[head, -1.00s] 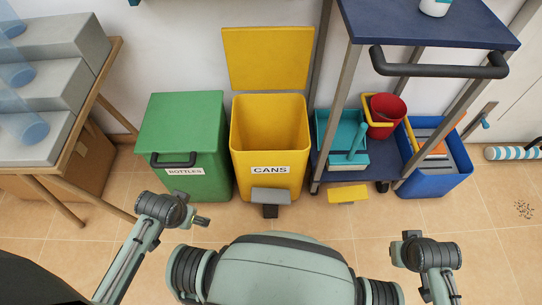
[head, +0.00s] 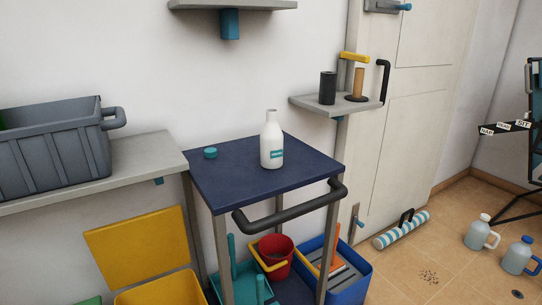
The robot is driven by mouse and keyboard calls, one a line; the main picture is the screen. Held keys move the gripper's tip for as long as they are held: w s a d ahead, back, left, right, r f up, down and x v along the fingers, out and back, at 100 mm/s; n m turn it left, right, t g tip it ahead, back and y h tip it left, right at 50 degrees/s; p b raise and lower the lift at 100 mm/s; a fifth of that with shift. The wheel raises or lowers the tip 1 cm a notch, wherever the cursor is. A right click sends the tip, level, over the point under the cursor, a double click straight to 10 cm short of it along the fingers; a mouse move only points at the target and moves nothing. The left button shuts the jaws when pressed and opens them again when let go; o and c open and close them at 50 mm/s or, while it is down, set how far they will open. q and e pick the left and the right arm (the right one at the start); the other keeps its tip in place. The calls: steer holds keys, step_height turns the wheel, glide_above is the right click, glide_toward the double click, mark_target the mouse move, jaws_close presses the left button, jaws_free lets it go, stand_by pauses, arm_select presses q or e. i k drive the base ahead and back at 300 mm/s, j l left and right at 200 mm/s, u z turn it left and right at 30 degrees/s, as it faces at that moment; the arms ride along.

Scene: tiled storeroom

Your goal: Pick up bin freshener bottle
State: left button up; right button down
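A white bottle (head: 271,141) with a teal label stands upright and without a cap on the blue top (head: 222,193) of a trolley. I take it to be the bin freshener bottle, but its label is too small to read. A small teal cap (head: 210,153) lies to its left on the same top. Neither of my grippers shows in the head view now.
A black push handle (head: 291,209) runs along the trolley's near right side. A grey crate (head: 57,147) sits on a shelf at left. The open yellow bin lid (head: 138,245) stands below.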

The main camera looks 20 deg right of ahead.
mark_target(272, 137)
steer(key=l+u, duration=0.2)
steer(key=u, duration=0.2)
steer(key=l+u, duration=0.25)
steer(key=u, duration=0.15)
steer(key=l+u, duration=0.25)
steer(key=u, duration=0.15)
steer(key=l+u, duration=0.1)
steer(key=l, duration=0.25)
steer(key=k+l+u, duration=0.1)
steer(key=l, duration=0.3)
steer(key=k+l+u, duration=0.1)
steer(key=l, duration=0.25)
